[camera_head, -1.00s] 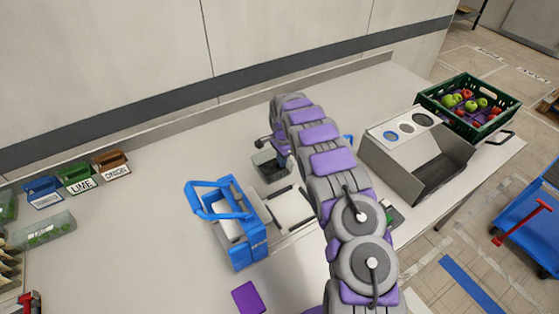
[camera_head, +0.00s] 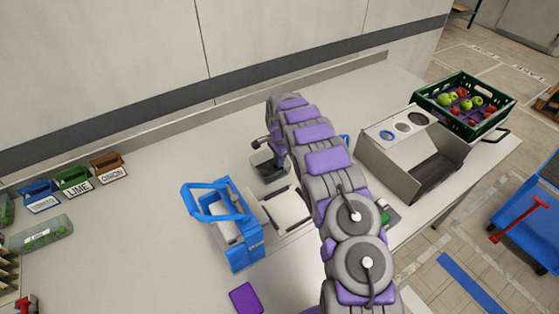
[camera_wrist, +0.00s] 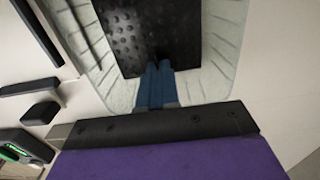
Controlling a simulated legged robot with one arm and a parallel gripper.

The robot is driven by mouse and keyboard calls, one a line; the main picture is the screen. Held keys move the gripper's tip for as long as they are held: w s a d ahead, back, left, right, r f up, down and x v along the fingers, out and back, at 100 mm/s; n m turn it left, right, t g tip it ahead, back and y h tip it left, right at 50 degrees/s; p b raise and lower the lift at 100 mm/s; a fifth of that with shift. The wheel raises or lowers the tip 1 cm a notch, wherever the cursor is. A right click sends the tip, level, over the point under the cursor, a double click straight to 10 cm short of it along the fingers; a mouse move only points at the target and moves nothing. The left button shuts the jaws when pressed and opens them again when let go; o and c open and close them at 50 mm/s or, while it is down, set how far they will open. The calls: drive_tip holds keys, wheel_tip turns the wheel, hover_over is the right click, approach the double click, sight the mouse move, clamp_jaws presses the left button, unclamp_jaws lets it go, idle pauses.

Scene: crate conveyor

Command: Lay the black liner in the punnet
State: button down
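In the wrist view the black liner (camera_wrist: 150,30) is a dark, dimpled sheet. It lies within the outline of the clear punnet (camera_wrist: 215,70), whose ribbed walls show on both sides; whether it rests on the floor cannot be told. My gripper (camera_wrist: 158,68) has its blue fingers close together at the liner's near edge, shut on it. In the head view the punnet (camera_head: 283,175) stands on the worktop, below my gripper (camera_head: 270,160). My arm hides part of it, and the liner cannot be made out there.
A blue-handled device (camera_head: 238,245) and a scale-like white plate (camera_head: 285,208) stand close in front of the punnet. A grey metal chute (camera_head: 380,160) is to the right, with a green crate (camera_head: 440,108) of apples beyond. Labelled bins (camera_head: 75,182) sit at left; the worktop between is clear.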

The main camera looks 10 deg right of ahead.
drive_tip(key=shift+a, duration=0.35)
drive_tip(key=c, duration=1.8)
unclamp_jaws()
drive_tip(key=shift+c, duration=0.2)
drive_tip(key=o, duration=0.5)
drive_tip(key=shift+d, duration=0.15)
drive_tip(key=shift+o, duration=0.2)
drive_tip(key=shift+r, duration=0.2)
drive_tip(key=shift+r+p, duration=0.85)
drive_tip(key=shift+r, duration=2.5)
drive_tip(key=shift+f, duration=0.1)
